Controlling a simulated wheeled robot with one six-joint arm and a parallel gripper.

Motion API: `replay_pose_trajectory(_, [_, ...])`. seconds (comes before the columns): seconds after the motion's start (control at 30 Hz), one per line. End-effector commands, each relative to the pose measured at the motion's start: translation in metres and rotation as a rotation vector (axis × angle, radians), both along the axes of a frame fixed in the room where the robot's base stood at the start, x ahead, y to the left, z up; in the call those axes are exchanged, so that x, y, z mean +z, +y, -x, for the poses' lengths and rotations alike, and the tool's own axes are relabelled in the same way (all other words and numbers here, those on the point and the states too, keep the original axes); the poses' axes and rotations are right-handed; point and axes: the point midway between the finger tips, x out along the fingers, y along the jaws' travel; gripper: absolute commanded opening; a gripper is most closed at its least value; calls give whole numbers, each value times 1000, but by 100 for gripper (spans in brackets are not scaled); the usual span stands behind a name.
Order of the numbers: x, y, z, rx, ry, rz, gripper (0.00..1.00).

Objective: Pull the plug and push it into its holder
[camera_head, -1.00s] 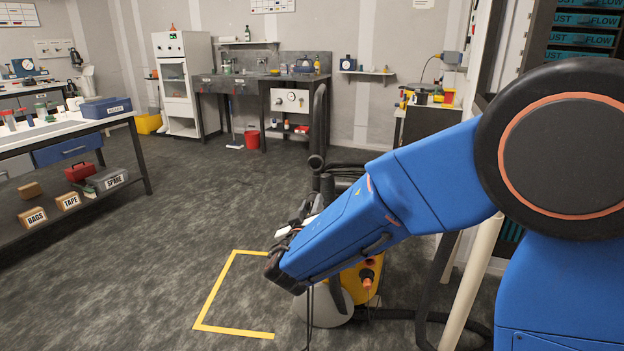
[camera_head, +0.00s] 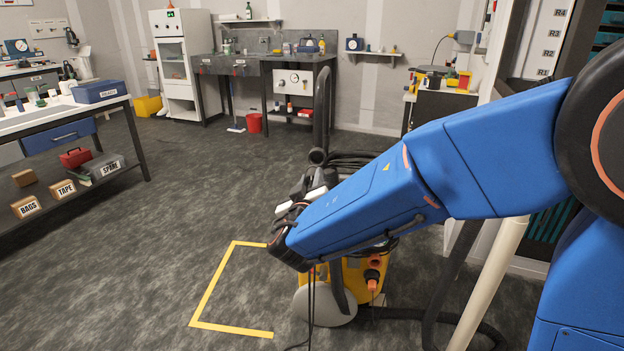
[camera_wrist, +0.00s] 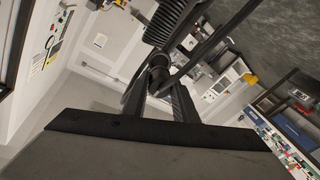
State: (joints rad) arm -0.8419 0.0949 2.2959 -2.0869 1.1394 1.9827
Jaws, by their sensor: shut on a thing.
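My gripper (camera_wrist: 158,90) shows in the wrist view with two dark fingers closed on a dark, rounded piece (camera_wrist: 158,73), which seems to be the plug. A black ribbed part (camera_wrist: 165,20) lies just beyond it, and a dark cable curves beside it. In the head view my blue arm hides the fingers and the plug. Thin dark cables hang below my arm's end. A yellow machine (camera_head: 352,282) with a grey round side stands on the floor behind and below my arm. An orange-rimmed fitting (camera_head: 373,262) is on its front; I cannot tell whether it is the holder.
Yellow floor tape (camera_head: 210,285) marks a corner at left. A pale pole (camera_head: 490,285) and a dark rack stand at right. The left and middle floor is clear.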

Motion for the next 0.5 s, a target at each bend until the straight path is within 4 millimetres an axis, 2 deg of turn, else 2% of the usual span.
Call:
replay_pose_trajectory(0.27, [0, -1, -5, 1, -1, 1, 0])
replay_pose_trajectory(0.5, [0, -2, -22, -2, -1, 0, 0])
